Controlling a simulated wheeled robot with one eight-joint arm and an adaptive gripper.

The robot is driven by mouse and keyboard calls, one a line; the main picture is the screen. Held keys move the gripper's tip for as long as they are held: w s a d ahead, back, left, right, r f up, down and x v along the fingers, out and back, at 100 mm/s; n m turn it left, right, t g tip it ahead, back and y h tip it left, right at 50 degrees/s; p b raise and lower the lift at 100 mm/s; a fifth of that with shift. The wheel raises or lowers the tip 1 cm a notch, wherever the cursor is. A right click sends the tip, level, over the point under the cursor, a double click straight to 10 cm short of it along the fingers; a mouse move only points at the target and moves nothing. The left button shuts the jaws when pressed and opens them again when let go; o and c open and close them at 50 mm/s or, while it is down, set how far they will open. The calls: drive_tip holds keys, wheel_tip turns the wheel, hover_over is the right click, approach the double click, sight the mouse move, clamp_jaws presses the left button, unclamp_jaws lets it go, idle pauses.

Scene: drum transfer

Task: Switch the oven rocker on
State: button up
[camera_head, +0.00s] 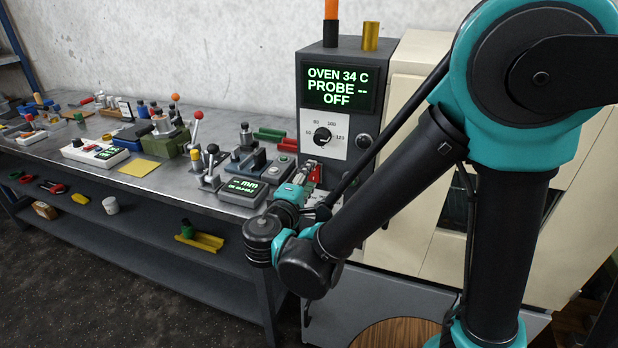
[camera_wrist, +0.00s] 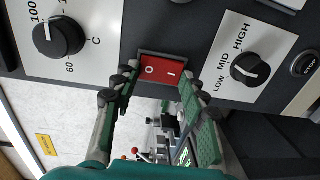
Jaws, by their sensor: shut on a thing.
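The oven rocker (camera_wrist: 162,71) is a red switch marked O and I, set in a dark frame on the oven's dark control panel (camera_wrist: 200,32). My gripper (camera_wrist: 155,80) is at the panel in the wrist view, with one finger on each side of the rocker, shut on it. In the head view my gripper (camera_head: 304,180) is at the lower part of the panel and mostly covers the rocker. The oven display (camera_head: 338,87) reads OVEN 34 C, PROBE --, OFF.
A temperature dial (camera_wrist: 60,36) and a LOW/MID/HIGH dial (camera_wrist: 248,69) flank the rocker. The bench (camera_head: 130,178) left of the oven holds several devices, including a mm gauge display (camera_head: 243,188). An orange and black lamp post (camera_head: 331,33) stands on the oven control box.

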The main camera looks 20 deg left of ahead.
idle(0.3)
drive_tip(key=o, duration=1.2)
drive_tip(key=shift+c, duration=0.2)
drive_tip(key=s+a, duration=0.1)
drive_tip(key=s, duration=1.1)
drive_tip(key=shift+r, duration=0.2)
